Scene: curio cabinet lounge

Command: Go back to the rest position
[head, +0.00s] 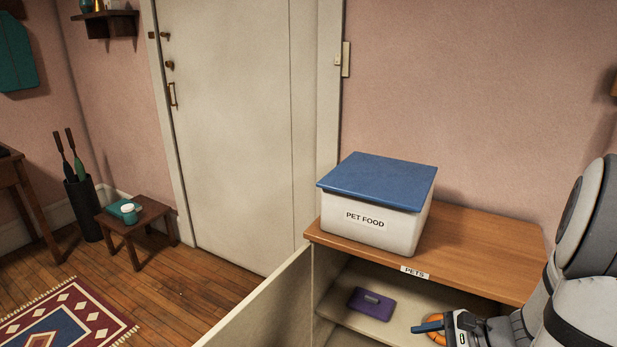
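My gripper (430,326) is at the lower right, in front of the open cabinet (384,263) below its wooden top. Its blue finger points left. An orange curved thing (437,338) shows right beside and below the finger, partly hidden by my gripper. I cannot tell whether my gripper touches or holds it, or how far apart the fingers are. My grey and white arm comes in from the right edge.
A white "PET FOOD" box (368,222) with a blue lid stands on the cabinet top. A purple object (371,304) lies on the shelf inside. The cabinet door (262,312) stands open to the left. Wooden floor (205,290) is clear beyond it, near a small stool (150,214).

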